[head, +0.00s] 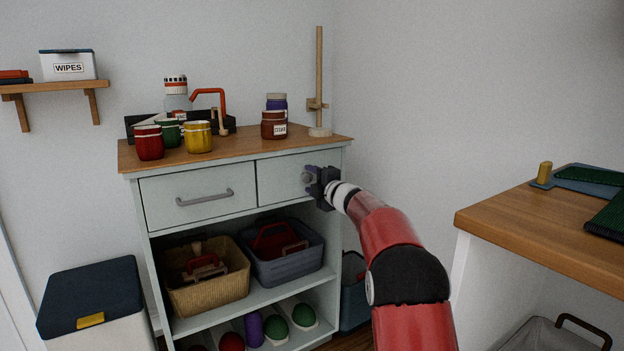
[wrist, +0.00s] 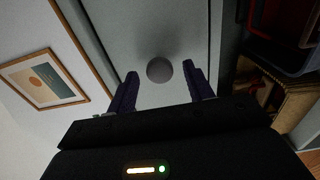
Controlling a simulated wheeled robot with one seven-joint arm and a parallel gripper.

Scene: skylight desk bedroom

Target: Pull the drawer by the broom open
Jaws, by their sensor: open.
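The cabinet has two pale drawers side by side under its wooden top, both closed. The right drawer (head: 277,180) has a round grey knob (wrist: 159,69); the left drawer (head: 165,205) has a grey bar handle (head: 204,197). My gripper (head: 312,182) is in front of the right drawer, at its knob. In the wrist view my gripper (wrist: 160,76) is open, with the knob between its two dark fingertips and gaps on both sides.
Mugs, jars and a dispenser stand on the cabinet top (head: 235,146). Below the drawers are a tan caddy (head: 208,292) and a grey caddy (head: 287,262). A wooden desk (head: 540,232) is at the right, and a blue-lidded bin (head: 90,295) at the lower left.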

